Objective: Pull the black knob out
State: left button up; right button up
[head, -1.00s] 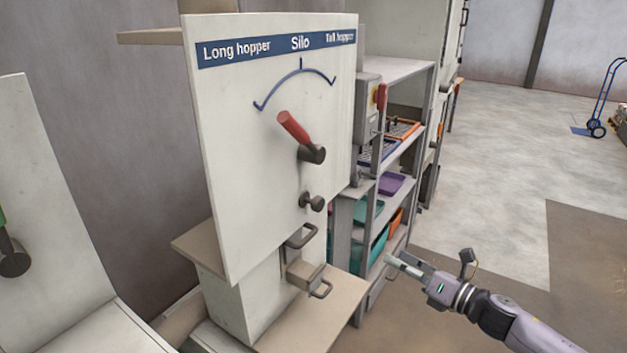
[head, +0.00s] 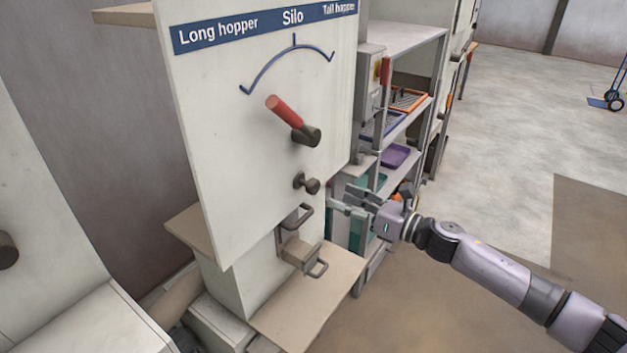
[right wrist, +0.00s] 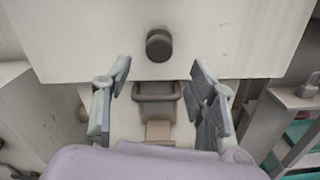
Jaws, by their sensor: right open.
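The black knob (head: 307,184) sticks out of the white panel (head: 235,150), below the red-handled lever (head: 287,112). In the right wrist view the knob (right wrist: 159,45) shows end-on, ahead of and between the open fingers. My right gripper (head: 352,203) is open and empty, to the right of the knob and slightly lower, apart from it. In the right wrist view its fingers (right wrist: 160,88) stand wide on both sides, with a metal handle (right wrist: 157,92) seen between them. My left gripper is not in view.
Below the knob are a looped handle (head: 301,217) and a small box with a handle (head: 302,257), above a tan shelf (head: 300,305). A grey rack with trays (head: 398,155) stands behind my right gripper. Open floor lies to the right.

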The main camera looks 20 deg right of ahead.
aim_at(317, 188)
jog(key=p+x, duration=0.2)
jog(key=x, duration=0.6)
jog(key=shift+r, duration=0.1)
jog(key=shift+w+a, duration=0.45)
jog(key=shift+c, duration=0.3)
grip_shut()
